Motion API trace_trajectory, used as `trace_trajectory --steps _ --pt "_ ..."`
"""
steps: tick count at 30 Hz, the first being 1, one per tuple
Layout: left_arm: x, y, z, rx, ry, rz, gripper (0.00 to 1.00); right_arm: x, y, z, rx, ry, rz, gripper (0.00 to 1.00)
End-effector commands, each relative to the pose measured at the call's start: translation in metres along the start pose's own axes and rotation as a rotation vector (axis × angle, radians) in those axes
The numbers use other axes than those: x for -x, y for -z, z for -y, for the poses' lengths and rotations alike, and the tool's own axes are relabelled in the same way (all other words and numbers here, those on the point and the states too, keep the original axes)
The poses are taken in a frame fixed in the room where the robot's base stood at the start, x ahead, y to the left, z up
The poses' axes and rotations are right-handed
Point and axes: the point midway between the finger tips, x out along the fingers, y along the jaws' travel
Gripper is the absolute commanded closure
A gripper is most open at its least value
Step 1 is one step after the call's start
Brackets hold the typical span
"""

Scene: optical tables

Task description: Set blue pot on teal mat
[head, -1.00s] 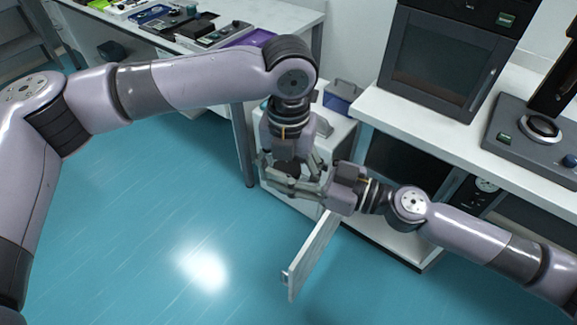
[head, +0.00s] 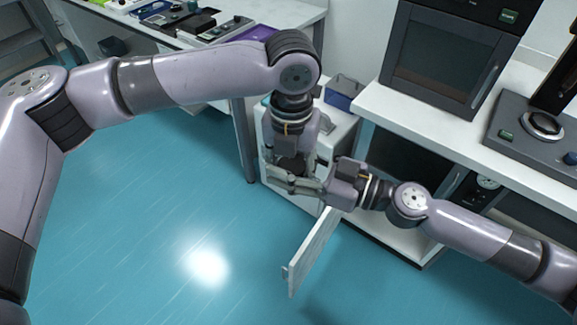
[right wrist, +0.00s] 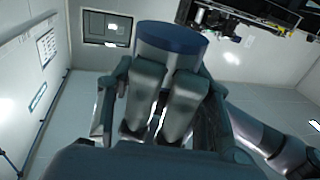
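My left gripper (head: 288,178) points down in front of the white cabinet. My right gripper (head: 318,190) comes in from the right and meets it closely, so their fingers overlap in the head view. In the right wrist view, two grey fingers of the right gripper (right wrist: 168,95) lie close together. Just beyond them is a round grey object with a dark blue top (right wrist: 172,38), which may be the blue pot. I cannot tell whether either gripper holds it. In the head view the pot is not clear behind the fingers. I cannot make out the teal mat with certainty.
A white low cabinet (head: 342,118) stands behind the grippers, with a blue-grey box (head: 343,93) on top. Its white door (head: 312,252) swings open below my right gripper. A white bench (head: 415,122) with instruments is at right, another at back left. The teal floor is clear.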

Motion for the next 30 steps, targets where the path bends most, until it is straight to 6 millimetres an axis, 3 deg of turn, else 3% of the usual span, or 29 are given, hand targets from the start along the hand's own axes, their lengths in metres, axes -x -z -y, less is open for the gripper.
trace_trajectory --steps 8,19,30 --pt "0.000 -0.001 -0.003 0.005 -0.005 0.000 0.86 0.001 -0.001 -0.001 0.000 -0.002 0.002 0.34" --pt "0.000 -0.001 -0.003 0.006 -0.007 0.000 0.86 0.003 -0.001 -0.001 -0.001 -0.004 0.002 0.34" --pt "0.000 -0.001 -0.004 0.006 -0.007 0.000 0.86 0.039 -0.003 -0.001 -0.005 -0.004 0.004 0.34"
